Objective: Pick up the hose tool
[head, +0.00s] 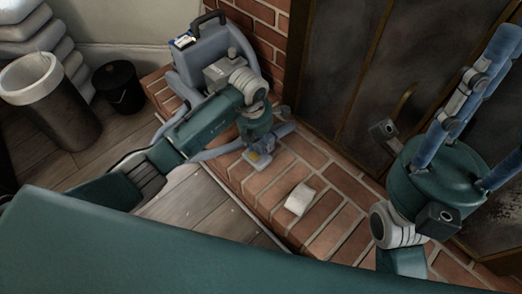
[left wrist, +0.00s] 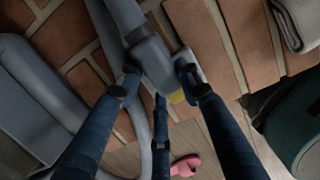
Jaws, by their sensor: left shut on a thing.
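The hose tool (head: 259,159) is a grey-blue vacuum nozzle with a small yellow patch, low on the brick hearth below my left gripper (head: 268,140). In the left wrist view, the hose tool (left wrist: 152,58) lies between the dark fingertips of my left gripper (left wrist: 157,80), which is shut on it. A grey hose runs from it. In the head view the gripper and wrist hide part of the tool; I cannot tell whether it touches the bricks. My right gripper (head: 500,105) is at the right with its blue fingers spread, empty.
The blue-grey vacuum body (head: 207,54) with a black handle stands behind my left arm. A folded whitish cloth (head: 299,199) lies on the brick hearth (head: 345,185). Dark fireplace doors (head: 340,65) rise behind. A tall bin (head: 52,105) and a black bucket (head: 119,88) stand left.

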